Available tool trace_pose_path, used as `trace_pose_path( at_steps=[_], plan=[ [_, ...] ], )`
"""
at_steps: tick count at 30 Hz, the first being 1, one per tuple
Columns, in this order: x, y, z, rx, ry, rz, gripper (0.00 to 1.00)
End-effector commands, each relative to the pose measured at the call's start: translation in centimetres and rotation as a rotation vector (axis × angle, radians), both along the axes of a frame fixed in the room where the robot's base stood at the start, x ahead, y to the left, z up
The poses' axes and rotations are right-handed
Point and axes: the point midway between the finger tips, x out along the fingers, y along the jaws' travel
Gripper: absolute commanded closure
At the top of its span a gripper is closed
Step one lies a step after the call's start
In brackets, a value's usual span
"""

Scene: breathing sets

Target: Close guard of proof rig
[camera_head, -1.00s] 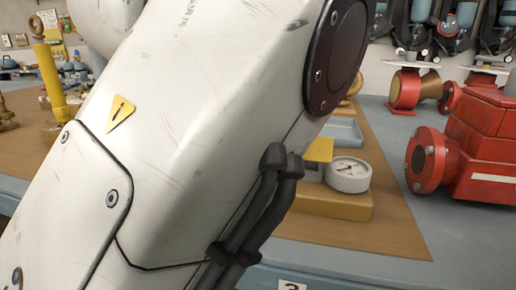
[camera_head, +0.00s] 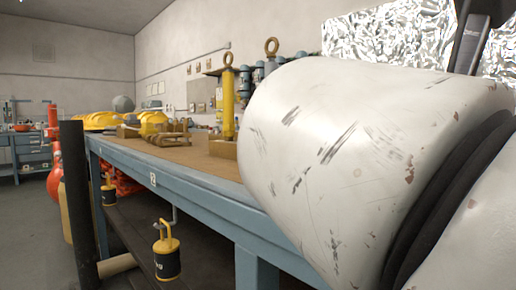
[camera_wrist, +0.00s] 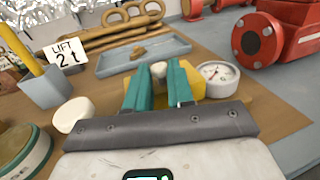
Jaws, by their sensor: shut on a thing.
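In the wrist view, my gripper (camera_wrist: 162,82) has two teal fingers around a small pale knob-like piece (camera_wrist: 158,70), and they are shut on it. Just behind and right of the fingers is a yellow part (camera_wrist: 205,90) with a round white pressure gauge (camera_wrist: 218,74) beside it; this looks like the proof rig. Which part is its guard, and how far it stands open, I cannot tell, as the fingers and my wrist hide much. In the head view my arm covers this area, and neither gripper nor gauge shows.
A blue-grey tray (camera_wrist: 145,58) lies behind the rig, with a "LIFT 2t" sign (camera_wrist: 67,52) to its left. A red flanged machine (camera_wrist: 280,40) stands right.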

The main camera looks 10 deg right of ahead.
Motion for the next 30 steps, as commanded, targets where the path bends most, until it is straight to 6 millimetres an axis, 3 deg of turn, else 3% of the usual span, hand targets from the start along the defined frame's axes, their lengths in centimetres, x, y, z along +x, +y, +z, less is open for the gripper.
trace_pose_path(
  at_steps=[15,16,18,24,30],
  plan=[
    [0.04,0.11,-0.03,-0.019,-0.012,0.003,1.00],
    [0.04,0.11,-0.03,-0.019,-0.012,0.003,0.77],
    [0.04,0.11,-0.04,-0.019,-0.012,0.002,0.70],
    [0.01,0.07,-0.09,-0.017,-0.011,0.001,0.52],
    [0.01,0.04,-0.11,-0.016,-0.011,0.001,0.52]
  ],
)
